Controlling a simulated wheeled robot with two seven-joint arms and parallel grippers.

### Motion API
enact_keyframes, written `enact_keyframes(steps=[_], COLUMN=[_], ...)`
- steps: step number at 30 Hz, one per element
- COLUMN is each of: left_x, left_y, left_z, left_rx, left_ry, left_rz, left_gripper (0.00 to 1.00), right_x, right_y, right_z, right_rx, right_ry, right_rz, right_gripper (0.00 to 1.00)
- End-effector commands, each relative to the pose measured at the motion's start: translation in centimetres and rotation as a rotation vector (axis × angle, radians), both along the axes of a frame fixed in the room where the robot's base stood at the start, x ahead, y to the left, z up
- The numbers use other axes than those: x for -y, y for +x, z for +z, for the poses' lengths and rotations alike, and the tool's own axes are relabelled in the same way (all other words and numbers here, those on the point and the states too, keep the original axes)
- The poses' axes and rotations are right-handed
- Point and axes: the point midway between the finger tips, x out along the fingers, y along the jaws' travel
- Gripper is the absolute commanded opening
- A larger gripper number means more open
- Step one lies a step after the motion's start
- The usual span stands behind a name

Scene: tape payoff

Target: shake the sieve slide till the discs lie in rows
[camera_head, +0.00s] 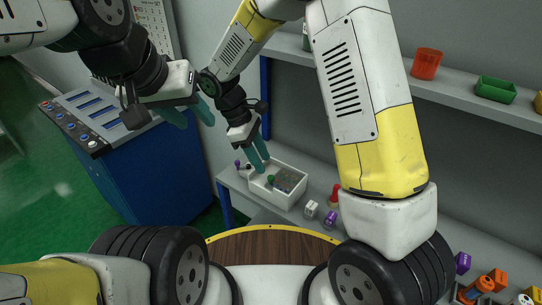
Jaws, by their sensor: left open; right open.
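A white open box (284,200), which appears to be the sieve slide unit, stands on the grey bench. A grey-brown panel (287,181) with a green knob (271,180) shows inside it. Single discs are too small to make out. My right gripper (261,165) is open, with its teal fingers pointing down over the back left part of the box. Whether they touch it I cannot tell. My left gripper (198,121) is open and empty, in front of the blue console, well left of the box.
A blue console (160,180) with a button panel stands at left. A purple knob (237,163) is left of the box. Blocks, including a white one (311,208) and a purple one (330,218), and a red piece (335,194) are at right. The shelf holds an orange cup (426,64) and green tray (495,90).

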Motion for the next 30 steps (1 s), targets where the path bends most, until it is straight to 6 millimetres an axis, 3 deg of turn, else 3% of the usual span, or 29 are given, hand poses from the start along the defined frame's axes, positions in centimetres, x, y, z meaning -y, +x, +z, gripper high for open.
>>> enact_keyframes(steps=[9,20,27,30], left_x=[0.0,0.0,0.0,0.0], left_y=[0.0,0.0,0.0,0.0], left_z=[0.0,0.0,0.0,0.0], left_rx=[0.000,0.000,0.001,0.000], left_ry=[0.000,0.000,0.000,0.000], left_rz=[0.000,0.000,0.000,0.000], left_gripper=[0.41,0.41,0.41,0.41], right_x=[1.8,2.1,2.1,2.1], right_y=[-0.5,-0.5,-0.5,-0.5], right_z=[-4.3,-5.0,-5.0,-5.0], right_rx=[-0.002,-0.001,-0.001,-0.001], right_ry=[-0.001,0.000,0.000,0.000], right_rz=[-0.003,-0.004,-0.004,-0.004], right_gripper=[0.41,0.41,0.00,0.00])
